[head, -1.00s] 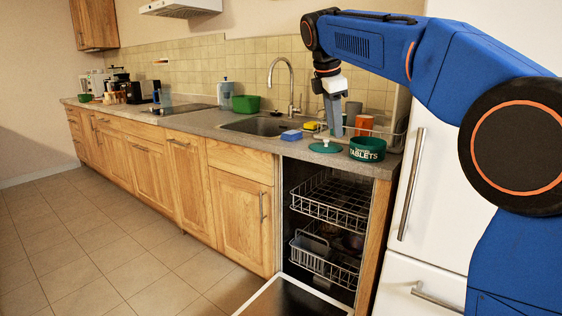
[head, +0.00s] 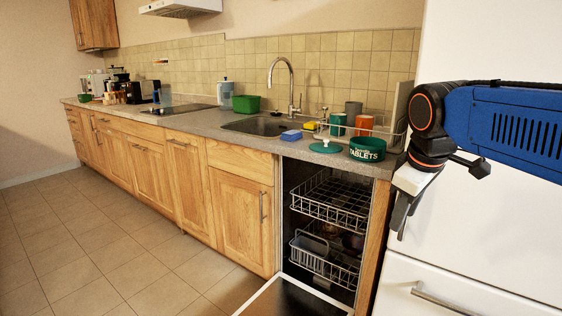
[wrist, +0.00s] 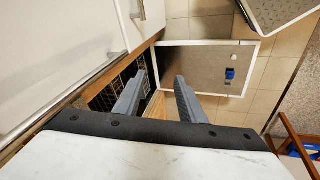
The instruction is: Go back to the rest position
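My gripper (head: 402,214) hangs in front of the white fridge at the right of the head view, pointing down, beside the end of the counter. In the wrist view its two grey fingers (wrist: 156,98) are spread apart with nothing between them. The dishwasher's open door (wrist: 205,62) lies below and beyond the fingers. My blue arm reaches in from the right edge of the head view.
The fridge (head: 470,235) stands close behind my gripper. The open dishwasher (head: 325,225) has two wire racks. A green tablets tub (head: 367,149), a teal lid (head: 326,146) and cups stand on the counter (head: 215,122). The tiled floor (head: 110,245) at left is clear.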

